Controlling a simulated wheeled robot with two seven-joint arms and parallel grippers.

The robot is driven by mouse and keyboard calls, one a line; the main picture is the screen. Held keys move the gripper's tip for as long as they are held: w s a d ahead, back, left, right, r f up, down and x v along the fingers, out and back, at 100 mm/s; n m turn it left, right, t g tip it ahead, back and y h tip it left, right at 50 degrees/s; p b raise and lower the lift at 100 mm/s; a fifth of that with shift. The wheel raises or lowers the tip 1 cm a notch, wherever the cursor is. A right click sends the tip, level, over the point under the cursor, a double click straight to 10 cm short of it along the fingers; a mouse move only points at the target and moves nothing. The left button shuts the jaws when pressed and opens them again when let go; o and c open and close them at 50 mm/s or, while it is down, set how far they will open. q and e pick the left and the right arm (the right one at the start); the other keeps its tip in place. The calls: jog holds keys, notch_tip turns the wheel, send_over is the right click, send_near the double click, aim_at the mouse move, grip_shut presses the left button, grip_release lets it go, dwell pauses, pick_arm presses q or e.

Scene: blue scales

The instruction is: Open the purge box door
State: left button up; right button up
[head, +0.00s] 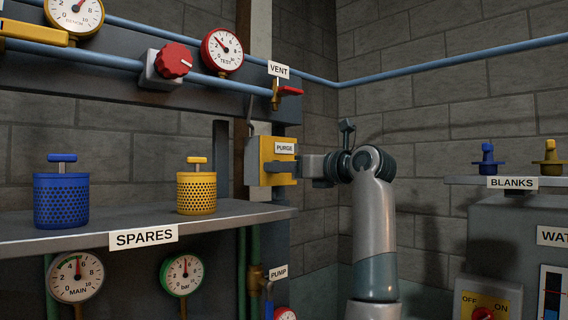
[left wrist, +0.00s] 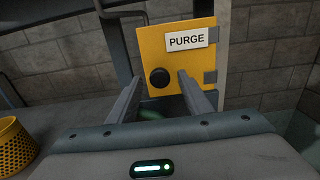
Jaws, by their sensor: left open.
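The purge box door (head: 276,150) is a yellow panel with a white PURGE label, on a grey box fixed to a post in the middle of the head view. It looks shut. In the left wrist view the door (left wrist: 185,65) shows a round black knob (left wrist: 159,77) at its lower left and hinges along its right edge. My left gripper (head: 297,168) is at the door front from the right. In the left wrist view its two fingers are apart, with the knob seen between their tips; contact cannot be told. My right gripper is out of view.
A SPARES shelf (head: 30,235) holds a blue basket (head: 61,200) and a yellow basket (head: 197,192), left of the box. A red-handled VENT valve (head: 287,91) sits above the box. A BLANKS shelf (head: 550,181) is at right.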

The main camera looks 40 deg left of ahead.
pick_arm(q)
jog(key=shift+a, duration=0.2)
grip_shut()
